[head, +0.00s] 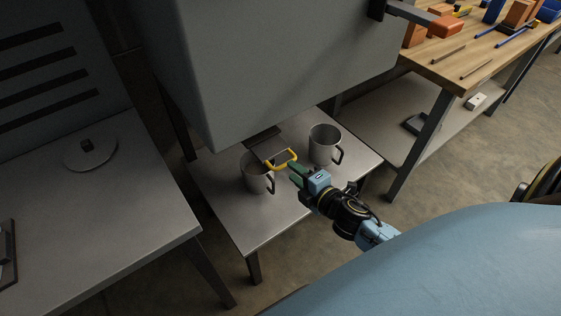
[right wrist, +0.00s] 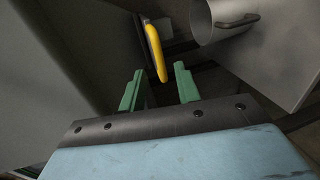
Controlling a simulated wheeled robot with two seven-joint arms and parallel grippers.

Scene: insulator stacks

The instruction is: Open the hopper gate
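The hopper (head: 270,70) is a large grey box hanging over a low metal table. Under its lower edge a dark gate plate (head: 263,138) shows, with a yellow handle (head: 282,160) at its front. My right gripper (head: 294,173) is close to the handle, its green fingers pointing at it. In the right wrist view, the right gripper (right wrist: 158,76) is open and empty. The yellow handle (right wrist: 155,50) lies just beyond the fingertips, roughly between them, and does not appear gripped. My left gripper is not in view.
Two grey metal mugs stand on the low table (head: 245,225): one mug (head: 255,180) left below the handle, another mug (head: 322,146) to the right. A grey bench (head: 130,215) is at left. A wooden workbench (head: 455,65) with tools is at upper right.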

